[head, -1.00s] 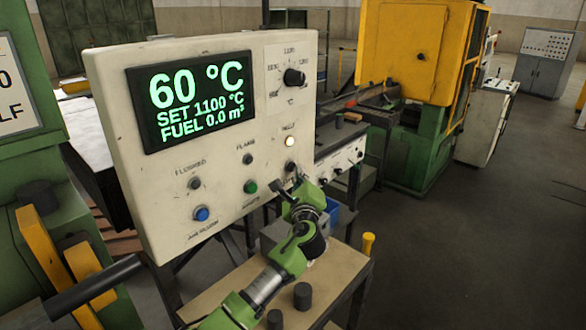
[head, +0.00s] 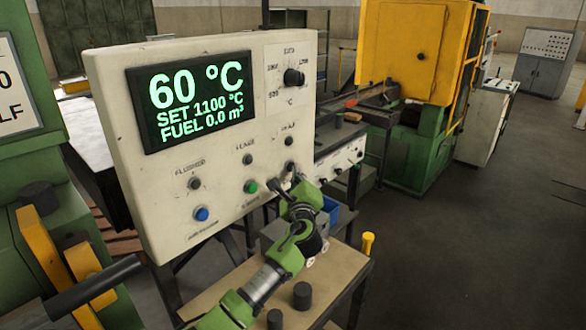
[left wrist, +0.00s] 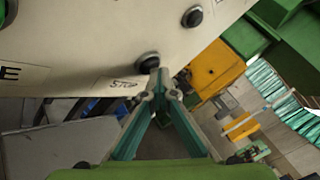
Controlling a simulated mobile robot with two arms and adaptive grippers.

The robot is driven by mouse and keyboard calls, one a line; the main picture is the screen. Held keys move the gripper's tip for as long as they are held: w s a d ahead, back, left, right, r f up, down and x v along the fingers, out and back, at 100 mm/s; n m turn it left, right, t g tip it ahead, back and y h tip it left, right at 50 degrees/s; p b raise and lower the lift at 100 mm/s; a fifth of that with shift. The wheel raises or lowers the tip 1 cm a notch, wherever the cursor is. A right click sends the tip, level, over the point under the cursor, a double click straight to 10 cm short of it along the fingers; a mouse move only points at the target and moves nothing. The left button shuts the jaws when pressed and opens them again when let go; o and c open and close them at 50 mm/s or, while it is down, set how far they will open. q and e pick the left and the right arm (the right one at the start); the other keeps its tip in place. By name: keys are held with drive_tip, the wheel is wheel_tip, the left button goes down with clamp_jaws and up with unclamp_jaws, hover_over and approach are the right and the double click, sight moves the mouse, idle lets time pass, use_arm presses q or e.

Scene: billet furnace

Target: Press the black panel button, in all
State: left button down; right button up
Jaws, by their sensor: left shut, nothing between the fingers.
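The white control panel (head: 225,110) stands upright with a display reading 60 °C, SET 1100 °C, FUEL 0.0 m³. The black button (head: 290,168) is at its lower right, beside a green button (head: 250,187) and a blue button (head: 201,214). In the left wrist view the black button (left wrist: 148,62) sits above a label that seems to read STOP. My left gripper (head: 285,186) is shut and empty, just below the black button. In the wrist view its fingertips (left wrist: 158,80) are at the button's lower edge; whether they touch cannot be told. My right gripper is out of view.
An unlit lamp (head: 289,141) is above the black button. A selector knob (head: 293,77) is at the panel's upper right. Below is a small table (head: 335,275) with dark cylinders, and a yellow-green machine (head: 415,90) stands behind. The floor at right is clear.

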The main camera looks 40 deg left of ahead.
use_arm(q)
drive_tip(key=shift+d, duration=0.1)
drive_tip(key=shift+s+d, duration=0.1)
drive_tip(key=shift+d, duration=0.55)
drive_tip(key=d, duration=0.5)
drive_tip(key=shift+s+p, duration=0.15)
drive_tip(key=shift+p, duration=0.2)
idle(0.3)
